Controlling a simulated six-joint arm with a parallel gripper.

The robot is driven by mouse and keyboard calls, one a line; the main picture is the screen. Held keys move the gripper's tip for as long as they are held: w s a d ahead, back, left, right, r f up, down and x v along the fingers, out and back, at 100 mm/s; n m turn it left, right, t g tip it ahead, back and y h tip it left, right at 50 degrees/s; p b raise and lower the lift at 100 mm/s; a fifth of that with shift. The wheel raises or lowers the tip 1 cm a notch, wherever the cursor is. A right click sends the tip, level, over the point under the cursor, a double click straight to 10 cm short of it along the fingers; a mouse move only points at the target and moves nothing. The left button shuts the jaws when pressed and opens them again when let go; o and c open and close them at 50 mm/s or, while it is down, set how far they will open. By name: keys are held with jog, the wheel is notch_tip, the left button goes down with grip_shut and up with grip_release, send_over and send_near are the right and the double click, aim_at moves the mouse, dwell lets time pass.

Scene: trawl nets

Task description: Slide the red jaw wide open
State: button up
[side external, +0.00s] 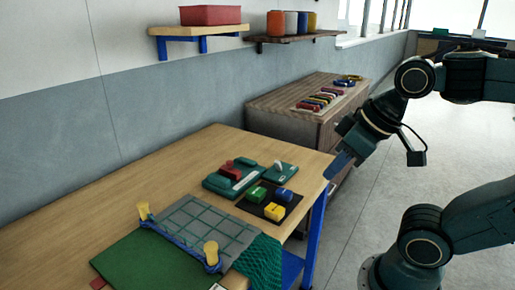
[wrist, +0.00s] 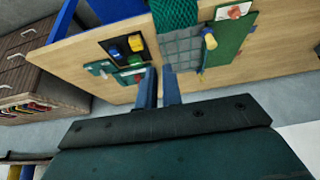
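The red jaw (side external: 231,172) is a small red block on a teal-green fixture (side external: 218,187) on the wooden table. A pale bar lies along the fixture beside it, and I cannot tell whether they touch. In the wrist view the fixture (wrist: 124,76) is small, left of my fingers, and the jaw's position is hard to make out. My gripper (side external: 341,163) is off to the right of the fixture, near the table's right corner and apart from it. In the wrist view my gripper (wrist: 160,70) shows two blue fingers with a gap between them and nothing held.
A smaller green plate (side external: 280,172) with a pale lever stands beside the fixture. A black tray (side external: 252,207) holds green and yellow blocks. A grey gridded panel (side external: 205,227) with yellow-topped posts and green netting is at the front. A wooden cabinet (side external: 290,121) stands behind.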

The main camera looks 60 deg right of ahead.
aim_at(230, 161)
jog(key=o, duration=0.7)
jog(key=shift+w+r, duration=0.15)
jog(key=shift+w, duration=0.1)
jog(key=shift+o, duration=0.2)
jog(key=shift+w+d+r, duration=0.1)
jog(key=shift+w+r, duration=0.05)
jog(key=shift+w, duration=0.2)
jog(key=w+d+r+m, duration=0.1)
jog(key=w+d+r, duration=0.2)
jog(key=w, duration=0.7)
jog(key=w+d+f+m, duration=0.1)
jog(key=w+d+f, duration=0.2)
jog(key=w, duration=0.4)
jog(key=w+d+f+m+g+h, duration=0.1)
jog(key=w+d+f, duration=0.2)
jog(key=w, duration=0.5)
jog(key=w+d+f+m, duration=0.1)
jog(key=w+d+f, duration=0.2)
jog(key=w, duration=0.4)
jog(key=shift+w+d+m+h, duration=0.3)
jog(key=shift+w+d+h, duration=0.1)
jog(key=shift+d, duration=0.35)
jog(key=shift+f+g, duration=0.2)
jog(key=shift+g, duration=0.1)
jog(key=shift+x, duration=6.75)
jog(key=shift+w, duration=0.1)
jog(key=shift+c, duration=0.3)
